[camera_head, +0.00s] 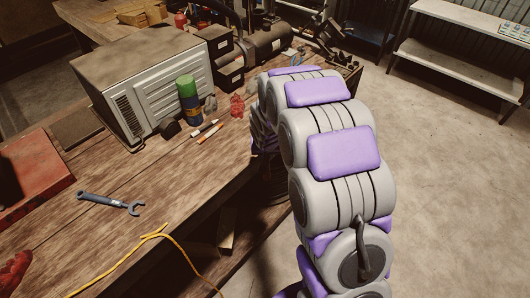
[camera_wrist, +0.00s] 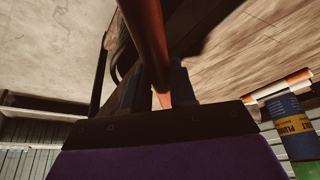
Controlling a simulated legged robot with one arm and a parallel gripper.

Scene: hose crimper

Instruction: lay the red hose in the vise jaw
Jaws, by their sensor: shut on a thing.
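The red hose (camera_wrist: 147,35) shows in the wrist view as a dark reddish tube running from the top edge down between the fingers. My gripper (camera_wrist: 162,84) is shut on it. A small orange-red end (camera_wrist: 163,99) shows between the fingers below. In the head view my arm hides the gripper and the hose. I cannot clearly make out the vise jaw in either view. A dark metal device (camera_head: 335,42) stands at the far right end of the bench, too small to identify for sure.
The wooden bench (camera_head: 160,195) holds a grey metal box (camera_head: 160,85), a blue and green can (camera_head: 188,98), markers (camera_head: 210,132) and a blue wrench (camera_head: 108,203). A yellow cable (camera_head: 130,252) lies at the near edge. Shelves (camera_head: 450,60) stand beyond open floor.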

